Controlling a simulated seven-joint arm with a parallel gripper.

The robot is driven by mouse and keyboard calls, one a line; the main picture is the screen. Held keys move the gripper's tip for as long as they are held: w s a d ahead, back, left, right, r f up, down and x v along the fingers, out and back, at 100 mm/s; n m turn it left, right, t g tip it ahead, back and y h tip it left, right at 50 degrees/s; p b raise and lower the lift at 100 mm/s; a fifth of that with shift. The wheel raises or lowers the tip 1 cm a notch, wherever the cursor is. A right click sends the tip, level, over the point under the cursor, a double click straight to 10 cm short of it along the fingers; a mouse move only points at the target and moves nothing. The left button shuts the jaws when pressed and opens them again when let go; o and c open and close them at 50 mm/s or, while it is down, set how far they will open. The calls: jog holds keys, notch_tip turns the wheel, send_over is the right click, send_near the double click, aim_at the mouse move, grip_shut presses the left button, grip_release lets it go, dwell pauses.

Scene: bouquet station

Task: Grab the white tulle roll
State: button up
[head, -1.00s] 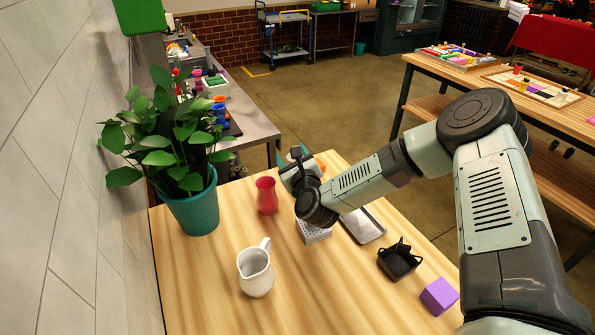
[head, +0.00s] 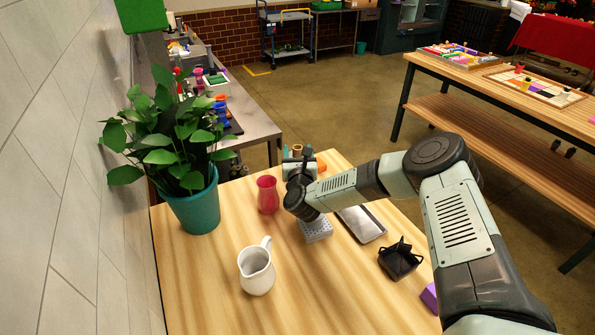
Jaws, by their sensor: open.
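I cannot make out a white tulle roll in the head view; my arm hides part of the far end of the wooden table. My gripper (head: 298,153) is at that far end, beyond the red vase, pointing away from the camera. It is open, but its fingertips are small and partly hidden by my wrist. I cannot tell what lies between or just beyond them. An orange-brown thing (head: 320,165) shows just right of the gripper, partly covered.
A red vase (head: 267,194) stands left of my wrist. A pale perforated block (head: 317,229), grey tray (head: 362,224), black holder (head: 401,260) and purple block (head: 430,297) are nearby. A white pitcher (head: 257,270) and potted plant (head: 193,207) stand left. The table's front is clear.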

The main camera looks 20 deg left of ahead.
jog(key=shift+x, duration=1.55)
jog(key=shift+f, duration=0.1)
grip_shut()
